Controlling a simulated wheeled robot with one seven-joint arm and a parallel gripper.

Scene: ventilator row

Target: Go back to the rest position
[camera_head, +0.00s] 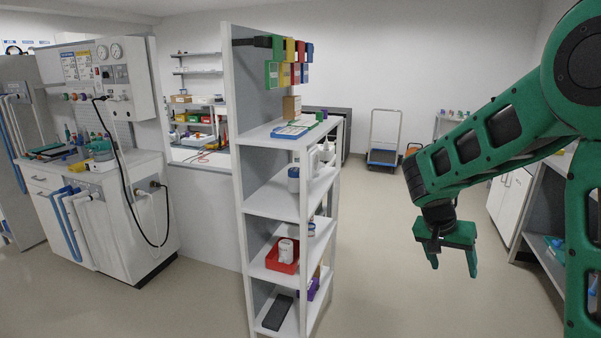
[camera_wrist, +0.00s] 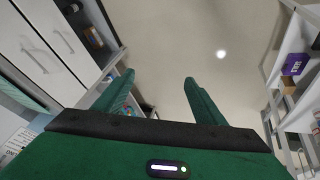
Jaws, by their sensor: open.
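My gripper (camera_head: 454,262) hangs from my green arm on the right side of the head view, pointing down over the floor. Its two fingers are apart and nothing is between them. In the wrist view my gripper (camera_wrist: 160,82) also shows open, with bare floor beyond the fingertips. It touches nothing in either view.
A white shelf unit (camera_head: 240,200) stands left of my gripper, with a red bin (camera_head: 283,256) on a lower shelf. A ventilator station (camera_head: 130,190) is at the left. White cabinets (camera_head: 508,205) stand behind my arm. A trolley (camera_head: 383,155) is at the back. The middle floor is clear.

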